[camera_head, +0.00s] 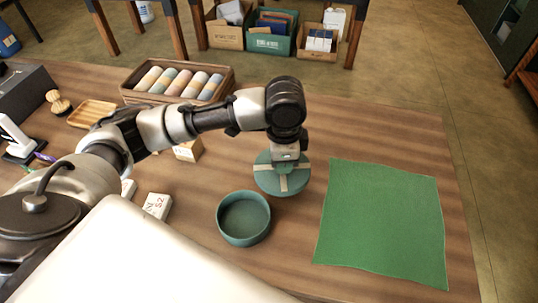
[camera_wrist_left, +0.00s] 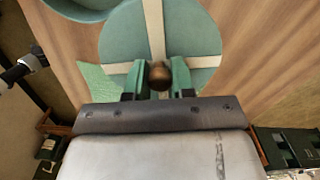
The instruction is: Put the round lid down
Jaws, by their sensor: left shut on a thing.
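The round lid (camera_head: 268,181) is teal with a pale cross band, and it is under my left gripper (camera_head: 285,165) in the head view. In the left wrist view the lid (camera_wrist_left: 196,36) has a brown knob (camera_wrist_left: 159,75) between the two green fingers of my left gripper (camera_wrist_left: 157,80), which is shut on it. I cannot tell whether the lid touches the table. A round teal bowl (camera_head: 243,219) stands open on the table, to the left of the lid and nearer me. My right gripper is not in view.
A green cloth (camera_head: 384,222) lies flat on the wooden table (camera_head: 407,130) to the right. A wooden crate of rolled cloths (camera_head: 132,95), a small tray (camera_head: 91,113), a brush (camera_head: 58,103) and a white labelled box (camera_head: 157,205) are to the left.

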